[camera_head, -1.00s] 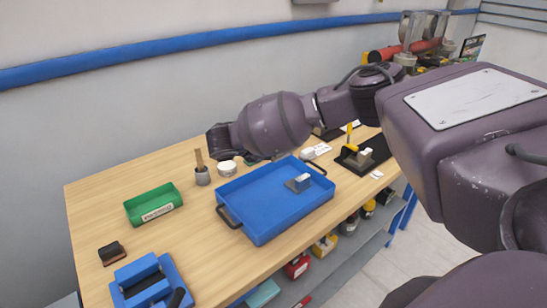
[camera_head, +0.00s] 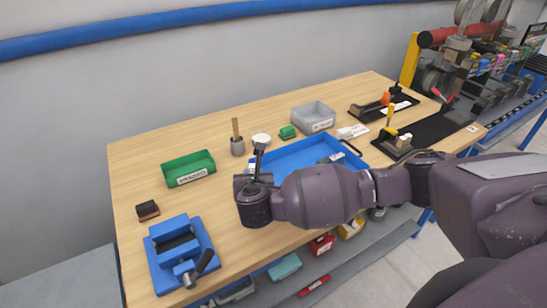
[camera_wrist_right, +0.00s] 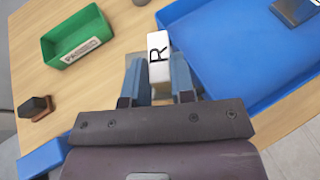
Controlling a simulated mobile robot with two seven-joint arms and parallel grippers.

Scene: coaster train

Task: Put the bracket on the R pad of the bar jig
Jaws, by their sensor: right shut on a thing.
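My right gripper (camera_wrist_right: 158,82) is shut on a white block marked R (camera_wrist_right: 159,55), which I take to be the bracket. The block stands up between the blue fingers. In the head view the right gripper (camera_head: 256,170) is over the left end of the blue tray, and the arm hides much of the tray. A long black base (camera_head: 432,128), probably the bar jig, lies at the table's right. It has a yellow-handled clamp, a red-handled clamp and a pale block (camera_head: 403,140) at its near end. No pad letters are readable there. My left gripper is not in view.
The blue tray (camera_wrist_right: 235,60) holds another grey part (camera_wrist_right: 296,10). A green bin (camera_head: 188,168), a blue fixture (camera_head: 180,255) and a dark block (camera_head: 147,210) are at left. A grey bin (camera_head: 313,117) and another black clamp base (camera_head: 385,107) stand at back right.

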